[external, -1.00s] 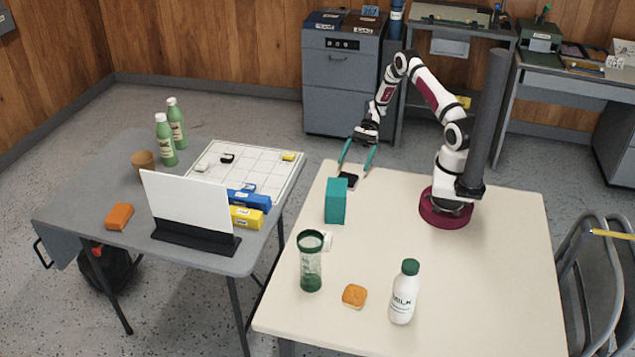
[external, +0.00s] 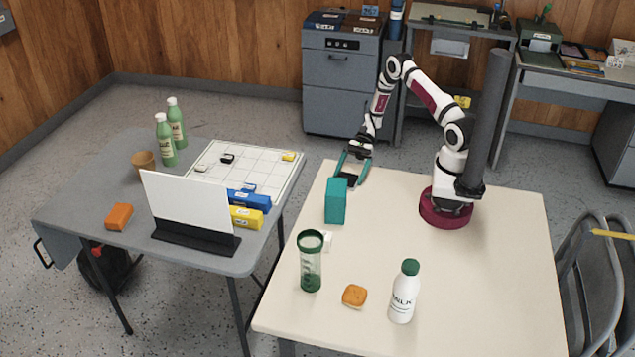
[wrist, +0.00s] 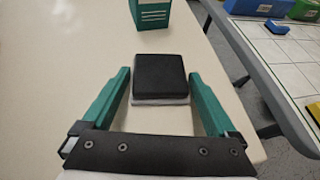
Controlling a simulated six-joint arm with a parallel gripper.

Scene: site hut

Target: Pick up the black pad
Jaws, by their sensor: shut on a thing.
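The black pad (external: 348,180) is a small square block with a black top and a pale layer beneath it, near the far-left edge of the cream table. It also shows in the wrist view (wrist: 159,74). My gripper (external: 352,177) points down over it, with one teal finger on each side. In the wrist view my gripper (wrist: 158,82) is shut on the pad, which sits between the fingertips. I cannot tell whether the pad touches the tabletop.
A teal box (external: 335,202) stands close by on the near side. A green-lidded tumbler (external: 311,262), a bun (external: 354,296) and a milk bottle (external: 403,293) stand nearer the front. The middle of the cream table (external: 400,235) is clear. A grey table (external: 85,190) stands to the left.

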